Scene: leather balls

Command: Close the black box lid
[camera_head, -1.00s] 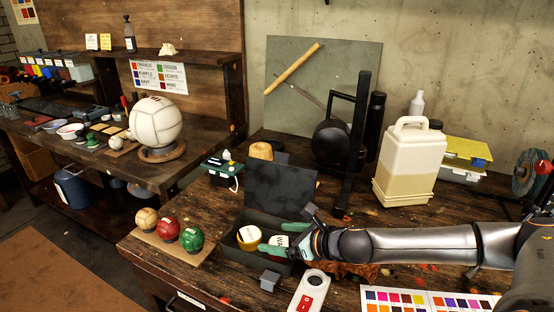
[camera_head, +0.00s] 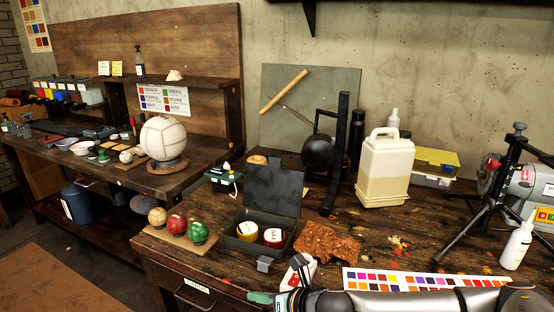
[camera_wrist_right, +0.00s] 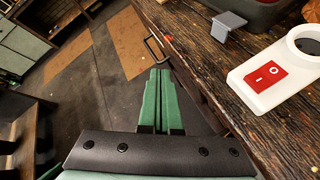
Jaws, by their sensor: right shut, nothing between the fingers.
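The black box (camera_head: 236,243) sits on the dark wooden workbench with its lid (camera_head: 273,190) standing open at the back. A yellow-and-white ball (camera_head: 248,231) and a red-and-white ball (camera_head: 274,238) lie inside. A grey latch (camera_head: 264,263) hangs at the box's front, and also shows in the right wrist view (camera_wrist_right: 228,25). My right gripper (camera_head: 260,298), with green fingers, is in front of and below the box near the bench's front edge, apart from it. In the right wrist view its fingers (camera_wrist_right: 158,80) are together and empty. My left gripper is not in view.
A white device with a red switch (camera_wrist_right: 270,74) lies right of the gripper. Several small balls stand on a board (camera_head: 178,238) left of the box. Brown crumpled leather (camera_head: 329,243) lies right of it. A black stand (camera_head: 338,155) rises behind.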

